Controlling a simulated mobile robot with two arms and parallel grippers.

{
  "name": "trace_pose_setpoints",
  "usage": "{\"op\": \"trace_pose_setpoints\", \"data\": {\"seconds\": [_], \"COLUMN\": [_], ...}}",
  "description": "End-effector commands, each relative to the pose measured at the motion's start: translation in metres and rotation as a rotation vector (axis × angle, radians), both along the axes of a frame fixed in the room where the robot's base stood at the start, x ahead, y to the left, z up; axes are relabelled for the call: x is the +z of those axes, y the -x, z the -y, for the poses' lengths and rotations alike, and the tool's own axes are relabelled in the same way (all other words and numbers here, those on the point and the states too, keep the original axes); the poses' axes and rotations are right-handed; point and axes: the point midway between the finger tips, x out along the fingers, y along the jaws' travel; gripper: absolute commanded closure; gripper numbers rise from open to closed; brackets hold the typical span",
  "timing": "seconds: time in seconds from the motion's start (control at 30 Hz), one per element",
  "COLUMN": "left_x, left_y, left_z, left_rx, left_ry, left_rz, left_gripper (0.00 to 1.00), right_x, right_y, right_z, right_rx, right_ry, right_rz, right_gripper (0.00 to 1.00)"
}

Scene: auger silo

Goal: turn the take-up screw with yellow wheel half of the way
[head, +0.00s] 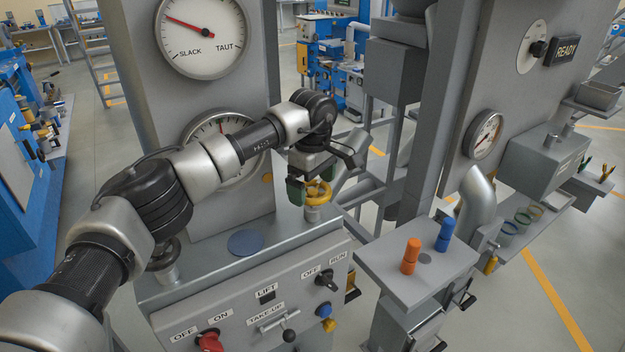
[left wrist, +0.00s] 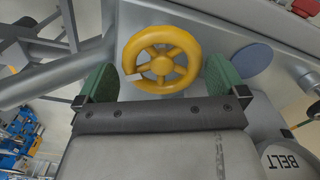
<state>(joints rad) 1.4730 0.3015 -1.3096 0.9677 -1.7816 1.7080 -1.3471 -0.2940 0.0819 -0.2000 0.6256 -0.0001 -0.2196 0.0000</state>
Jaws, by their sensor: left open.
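The yellow wheel (head: 318,192) of the take-up screw stands on a short grey post on top of the grey console (head: 215,275). In the left wrist view the yellow wheel (left wrist: 162,62) shows nearly whole, with several spokes and a pale mark on its left side. My left gripper (head: 309,188) is over the wheel. Its green finger pads are open, one on each side of the wheel in the left wrist view (left wrist: 158,82), with gaps to the rim. My right gripper is not in view.
A SLACK/TAUT gauge (head: 202,35) is above. A blue disc (head: 246,243) lies flat on the console top. Orange (head: 410,256) and blue (head: 445,234) pegs stand on a shelf at right.

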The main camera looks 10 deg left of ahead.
Motion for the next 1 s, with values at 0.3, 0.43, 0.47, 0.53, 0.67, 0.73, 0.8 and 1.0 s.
{"op": "trace_pose_setpoints", "data": {"seconds": [0.3, 0.43, 0.47, 0.53, 0.67, 0.73, 0.8, 1.0], "left_x": [-0.006, -0.006, -0.006, -0.006, -0.006, -0.006, -0.006, -0.006], "left_y": [0.000, 0.000, 0.000, 0.000, 0.000, 0.000, 0.000, 0.000], "left_z": [0.000, 0.000, 0.000, 0.000, 0.000, 0.000, 0.000, 0.000], "left_rx": [0.000, 0.000, 0.000, 0.000, 0.000, 0.002, 0.007, 0.062], "left_ry": [0.000, 0.000, 0.000, 0.002, 0.002, 0.002, 0.002, 0.002], "left_rz": [0.001, 0.001, 0.001, 0.001, 0.001, 0.001, 0.001, 0.001], "left_gripper": [0.00, 0.12, 0.17, 0.28, 0.35, 0.35, 0.35, 0.35], "right_x": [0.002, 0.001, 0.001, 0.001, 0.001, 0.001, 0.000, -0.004], "right_y": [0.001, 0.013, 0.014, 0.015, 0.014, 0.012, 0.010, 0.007], "right_z": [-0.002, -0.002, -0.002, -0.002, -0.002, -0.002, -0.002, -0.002], "right_rx": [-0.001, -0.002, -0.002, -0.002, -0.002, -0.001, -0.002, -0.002], "right_ry": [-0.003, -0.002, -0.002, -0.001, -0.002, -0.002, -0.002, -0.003], "right_rz": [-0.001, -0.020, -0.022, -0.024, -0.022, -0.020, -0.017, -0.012], "right_gripper": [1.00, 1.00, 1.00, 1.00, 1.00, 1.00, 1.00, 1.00]}}
